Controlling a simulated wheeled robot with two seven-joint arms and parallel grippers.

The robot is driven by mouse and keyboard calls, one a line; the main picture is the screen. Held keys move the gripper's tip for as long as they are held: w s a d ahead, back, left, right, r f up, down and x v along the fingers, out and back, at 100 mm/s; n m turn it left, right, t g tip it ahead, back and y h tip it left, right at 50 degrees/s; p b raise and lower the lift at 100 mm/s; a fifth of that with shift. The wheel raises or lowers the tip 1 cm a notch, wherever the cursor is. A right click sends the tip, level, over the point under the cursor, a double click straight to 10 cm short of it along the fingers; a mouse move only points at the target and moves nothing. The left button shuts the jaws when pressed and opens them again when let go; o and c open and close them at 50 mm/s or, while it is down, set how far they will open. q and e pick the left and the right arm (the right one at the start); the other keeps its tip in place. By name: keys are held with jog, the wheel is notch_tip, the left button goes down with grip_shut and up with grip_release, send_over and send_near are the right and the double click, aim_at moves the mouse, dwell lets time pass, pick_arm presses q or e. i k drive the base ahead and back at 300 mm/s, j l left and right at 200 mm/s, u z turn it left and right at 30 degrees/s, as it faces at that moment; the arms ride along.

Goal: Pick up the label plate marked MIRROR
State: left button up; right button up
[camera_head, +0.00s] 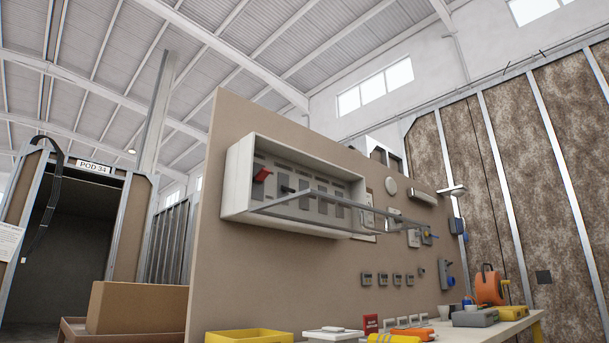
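I cannot make out a plate marked MIRROR; no lettering on the small parts is readable at this distance. A white-framed panel box (232,185) is mounted on the brown board and holds a row of grey switch-like units with small dark strips above them. A red part (262,175) sits at its left end. A bar frame (300,217) stands out in front of the box. A low white item (333,333) lies on the bench at the bottom edge. Neither of my grippers is in view.
The bench (512,326) runs along the board's foot, cluttered with a yellow tray (249,336), a red box (371,323) and an orange reel (490,287). Several small sockets (382,279) are on the brown board (290,270). A cardboard box (136,308) stands left, before a doorway marked POD 34 (95,167).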

aim_at(414, 322)
jog(key=i+l, duration=0.25)
jog(key=l, duration=0.2)
jog(key=i+l, duration=0.25)
jog(key=l, duration=0.15)
jog(key=i+l, duration=0.25)
jog(key=l, duration=0.2)
jog(key=i+l, duration=0.2)
jog(key=l, duration=0.2)
